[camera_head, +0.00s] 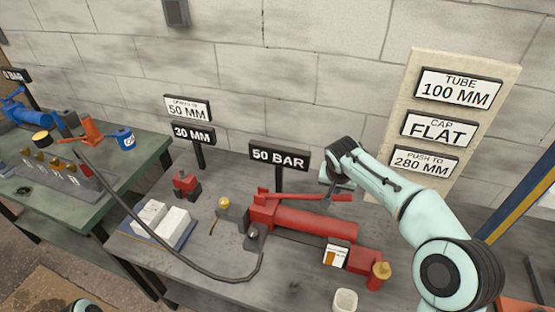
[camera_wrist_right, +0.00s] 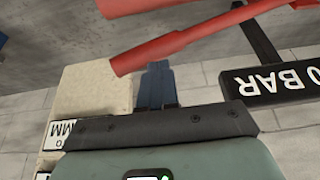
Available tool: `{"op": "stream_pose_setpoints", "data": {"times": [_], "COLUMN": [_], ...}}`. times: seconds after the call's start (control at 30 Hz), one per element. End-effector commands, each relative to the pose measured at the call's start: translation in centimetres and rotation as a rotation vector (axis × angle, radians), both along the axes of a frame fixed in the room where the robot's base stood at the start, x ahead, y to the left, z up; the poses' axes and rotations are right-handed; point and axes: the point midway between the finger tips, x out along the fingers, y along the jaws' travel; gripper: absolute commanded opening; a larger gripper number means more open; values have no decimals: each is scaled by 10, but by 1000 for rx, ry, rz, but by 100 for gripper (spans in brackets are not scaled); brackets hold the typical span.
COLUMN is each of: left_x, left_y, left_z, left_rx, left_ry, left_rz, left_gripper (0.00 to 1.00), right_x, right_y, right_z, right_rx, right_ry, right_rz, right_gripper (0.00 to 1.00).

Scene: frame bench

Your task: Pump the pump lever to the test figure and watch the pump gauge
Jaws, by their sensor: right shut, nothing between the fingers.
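The red hand pump (camera_head: 305,219) lies on the grey bench. Its red pump lever (camera_head: 305,197) runs along above the body; in the right wrist view the lever (camera_wrist_right: 185,42) crosses above the fingertips. My right gripper (camera_head: 338,193) is by the lever's right end, fingers shut with nothing between them. In the right wrist view its dark fingers (camera_wrist_right: 158,78) are close to the lever's end; I cannot tell whether they touch. I cannot make out a gauge face on the pump.
A 50 BAR sign (camera_head: 279,156) stands behind the pump. A dark hose (camera_head: 180,258) curves across the bench front. White blocks (camera_head: 160,221) and a small red block (camera_head: 186,184) lie left. A white cup (camera_head: 345,300) stands at the front. A label board (camera_head: 418,70) rises behind my right arm.

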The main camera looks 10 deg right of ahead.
Motion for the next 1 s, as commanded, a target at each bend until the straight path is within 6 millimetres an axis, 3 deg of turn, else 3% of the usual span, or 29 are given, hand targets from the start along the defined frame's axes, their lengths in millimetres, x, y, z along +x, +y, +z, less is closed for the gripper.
{"op": "stream_pose_setpoints", "data": {"times": [0.1, 0.67, 0.87, 1.0], "left_x": [-5, -10, -8, -5], "left_y": [0, 0, 0, 0], "left_z": [-15, -57, -47, -33], "left_rx": [1, 2, 2, 3], "left_ry": [4, -1, -4, -9], "left_rz": [2, 4, 4, 4], "left_gripper": [43, 43, 43, 43], "right_x": [-1, 0, 0, 1], "right_y": [0, 0, 0, 0], "right_z": [-21, -83, -70, -51], "right_rx": [0, 2, 3, 1], "right_ry": [5, 3, 0, -1], "right_rz": [0, 2, 2, 2], "right_gripper": [0, 0, 0, 0]}}
